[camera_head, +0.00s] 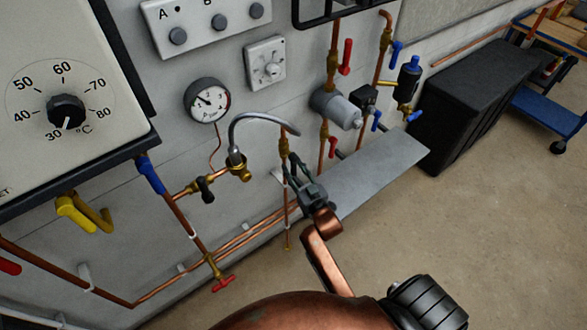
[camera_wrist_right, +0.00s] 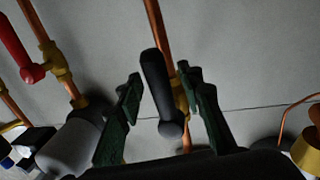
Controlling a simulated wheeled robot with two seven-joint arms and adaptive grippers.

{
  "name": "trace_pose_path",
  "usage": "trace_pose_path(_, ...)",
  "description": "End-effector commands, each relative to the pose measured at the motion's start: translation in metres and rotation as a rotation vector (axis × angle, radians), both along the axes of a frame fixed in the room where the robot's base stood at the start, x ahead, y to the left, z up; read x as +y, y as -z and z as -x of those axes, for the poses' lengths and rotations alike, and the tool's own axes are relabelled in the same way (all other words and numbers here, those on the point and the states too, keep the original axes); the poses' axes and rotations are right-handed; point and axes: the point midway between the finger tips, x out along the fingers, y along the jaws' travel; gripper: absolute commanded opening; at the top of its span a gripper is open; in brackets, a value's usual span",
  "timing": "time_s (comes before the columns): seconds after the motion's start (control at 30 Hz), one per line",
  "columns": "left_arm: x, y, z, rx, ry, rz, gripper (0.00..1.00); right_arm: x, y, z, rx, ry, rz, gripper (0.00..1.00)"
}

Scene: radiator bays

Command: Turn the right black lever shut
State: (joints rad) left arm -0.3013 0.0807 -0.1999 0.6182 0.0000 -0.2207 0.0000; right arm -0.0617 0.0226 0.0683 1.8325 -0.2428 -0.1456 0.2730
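In the right wrist view, a black lever (camera_wrist_right: 158,95) sits on a brass valve (camera_wrist_right: 181,92) on a copper pipe. It lies nearly along the pipe, slightly tilted. My right gripper (camera_wrist_right: 161,78) is open, with one dark green finger on each side of the lever. Contact with the lever cannot be told. In the head view my right gripper (camera_head: 297,172) is in front of a vertical copper pipe and hides this lever. Another black lever (camera_head: 205,189) is on the brass fitting farther left. My left gripper is not in view.
A grey hose (camera_head: 262,116) arches just beside my right gripper. A grey cylinder (camera_head: 337,106) and red-handled valves stand to its right, above a grey shelf (camera_head: 382,170). A pressure gauge (camera_head: 207,101) is up left. A red lever (camera_wrist_right: 22,55) shows in the wrist view.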

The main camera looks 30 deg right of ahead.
Motion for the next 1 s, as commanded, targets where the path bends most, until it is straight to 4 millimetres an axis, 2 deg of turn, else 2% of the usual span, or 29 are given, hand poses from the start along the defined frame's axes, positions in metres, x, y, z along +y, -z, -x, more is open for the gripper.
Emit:
trace_pose_path(0.07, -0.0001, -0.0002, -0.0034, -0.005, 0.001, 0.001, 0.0, -0.0001, 0.0, 0.0002, 0.0, 0.0, 0.0, 0.34)
trace_pose_path(0.57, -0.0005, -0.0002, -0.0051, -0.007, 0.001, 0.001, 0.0, 0.0001, 0.0002, 0.0004, 0.0, 0.0, 0.0, 0.01)
trace_pose_path(1.0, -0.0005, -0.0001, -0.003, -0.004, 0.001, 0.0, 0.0, 0.0002, 0.0003, 0.0005, 0.001, 0.0, 0.0, 0.0)
